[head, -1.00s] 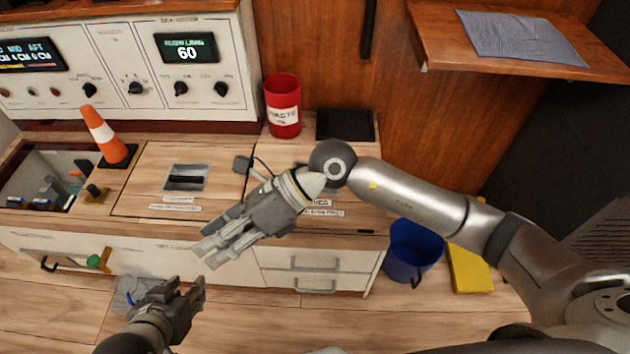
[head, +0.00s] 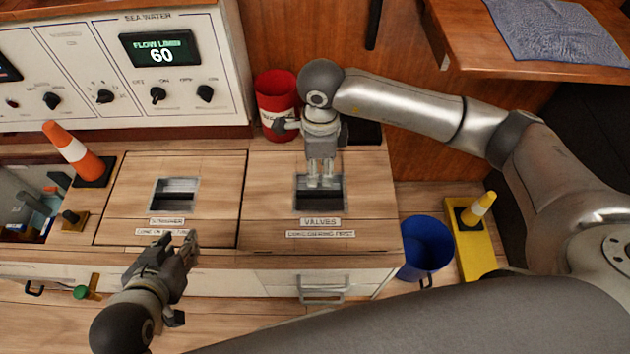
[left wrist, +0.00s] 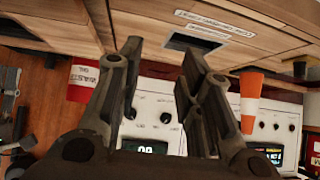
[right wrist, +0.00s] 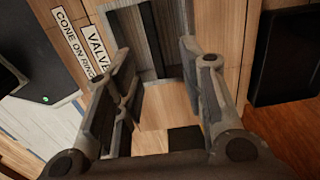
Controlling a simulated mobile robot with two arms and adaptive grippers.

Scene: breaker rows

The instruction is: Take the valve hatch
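The valve hatch (head: 268,203) is a wooden panel in the counter, labelled VALVES, with a recessed metal pull (head: 320,202). It lies flat and shut. My right gripper (head: 320,184) points down at this pull, its fingertips over the back part of the recess. In the right wrist view, its fingers (right wrist: 157,55) are apart with the pull (right wrist: 150,42) between and beyond them; I cannot tell whether they touch it. My left gripper (head: 174,250) is open and empty above the counter's front edge, near the strainer hatch (head: 130,200). Its spread fingers also show in the left wrist view (left wrist: 162,55).
An open hole (head: 25,205) and an orange cone (head: 75,152) are at the left. A red waste bin (head: 275,95) stands behind the hatch, partly hidden by my right arm. A blue bucket (head: 427,245) and a yellow hatch with a cone (head: 470,255) are at the right.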

